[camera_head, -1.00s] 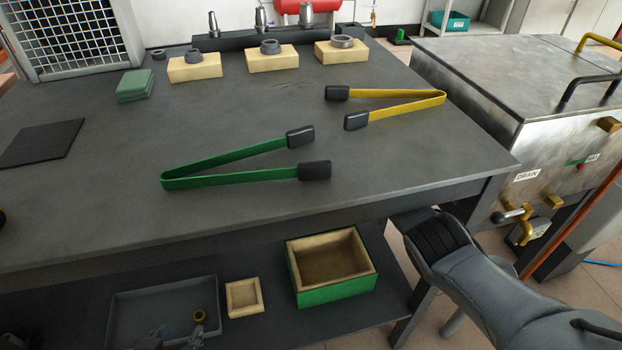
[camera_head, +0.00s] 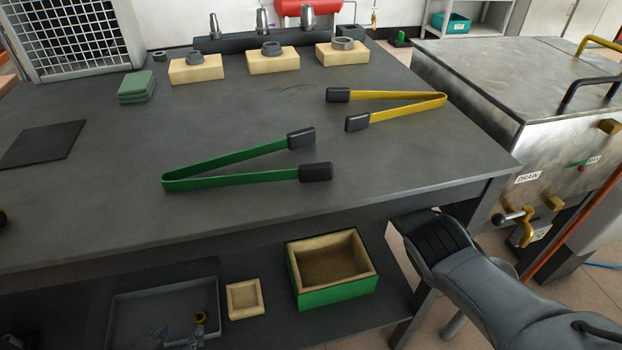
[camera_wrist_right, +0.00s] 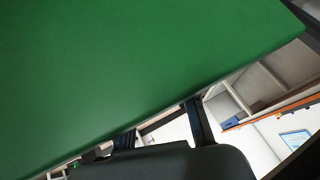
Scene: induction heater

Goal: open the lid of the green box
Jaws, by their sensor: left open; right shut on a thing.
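The green box (camera_head: 335,296) stands on the shelf under the table, its top uncovered and its pale, empty inside visible. A flat green panel, which looks like its lid (camera_wrist_right: 130,70), fills much of the right wrist view. My right gripper (camera_wrist_right: 160,132) is shut on this panel's edge; its fingers are partly hidden. The right gripper is not visible in the head view, where only my right arm shows. My left gripper (camera_head: 176,340) is open at the bottom left edge of the head view, low by the grey tray, partly cut off and dark.
A grey tray (camera_head: 122,306) with a small brass piece (camera_head: 200,317) and a small pale box (camera_head: 245,299) are on the shelf. Green tongs (camera_head: 230,180) and yellow tongs (camera_head: 400,97) lie on the tabletop (camera_head: 250,115). A metal tank (camera_head: 530,90) stands at right.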

